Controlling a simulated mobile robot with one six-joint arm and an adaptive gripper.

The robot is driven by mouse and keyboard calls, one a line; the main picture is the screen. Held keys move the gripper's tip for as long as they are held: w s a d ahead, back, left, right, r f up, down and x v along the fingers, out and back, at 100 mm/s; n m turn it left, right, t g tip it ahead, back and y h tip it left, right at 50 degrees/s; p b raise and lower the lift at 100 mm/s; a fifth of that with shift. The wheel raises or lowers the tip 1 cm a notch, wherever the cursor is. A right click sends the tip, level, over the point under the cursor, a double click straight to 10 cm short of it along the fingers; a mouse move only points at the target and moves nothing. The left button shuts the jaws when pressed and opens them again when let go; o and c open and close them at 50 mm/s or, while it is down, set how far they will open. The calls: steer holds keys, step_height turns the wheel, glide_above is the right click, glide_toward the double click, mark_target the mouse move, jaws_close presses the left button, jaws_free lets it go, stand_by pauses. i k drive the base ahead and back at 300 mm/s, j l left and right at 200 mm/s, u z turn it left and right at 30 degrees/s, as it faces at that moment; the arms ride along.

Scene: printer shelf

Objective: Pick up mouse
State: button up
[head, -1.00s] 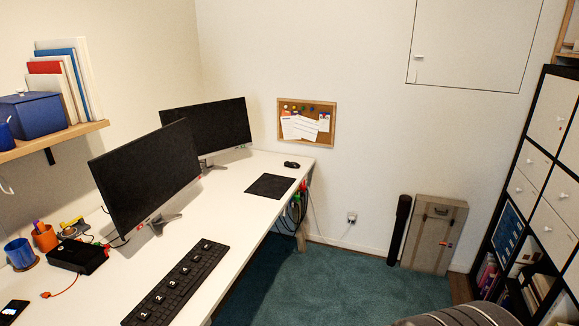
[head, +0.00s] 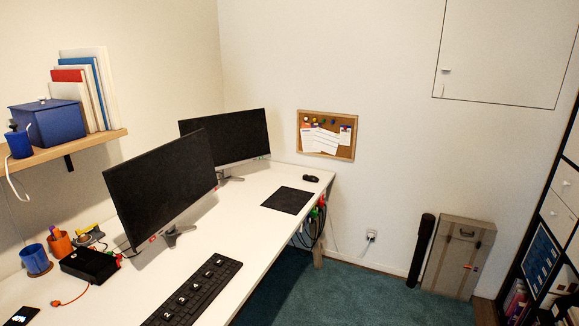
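The mouse (head: 311,179) is small and black. It lies on the far right end of the white desk (head: 262,232), near the back edge by the wall. A black mouse pad (head: 287,200) lies in front of it, and the mouse is off the pad. My gripper does not show in the head view.
Two monitors (head: 160,185) (head: 226,138) and a black keyboard (head: 195,295) stand on the desk. A wall shelf (head: 85,142) holds a blue box and books. A suitcase (head: 458,257) and a black tube (head: 420,250) stand at the wall. Teal carpet (head: 350,296) is free beside the desk.

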mark_target(310, 179)
steer(key=i+l+z, duration=0.35)
steer(key=i, duration=0.55)
steer(key=i+z, duration=0.3)
steer(key=i, duration=0.6)
steer(key=i+l+u, duration=0.15)
steer(key=i+u, duration=0.25)
steer(key=i, duration=0.25)
steer(key=i+l+u, duration=0.4)
steer(key=i, duration=0.25)
steer(key=i+l+u, duration=0.4)
steer(key=i, duration=0.2)
steer(key=i+l+u, duration=0.4)
steer(key=l, duration=0.35)
steer(key=i, duration=0.05)
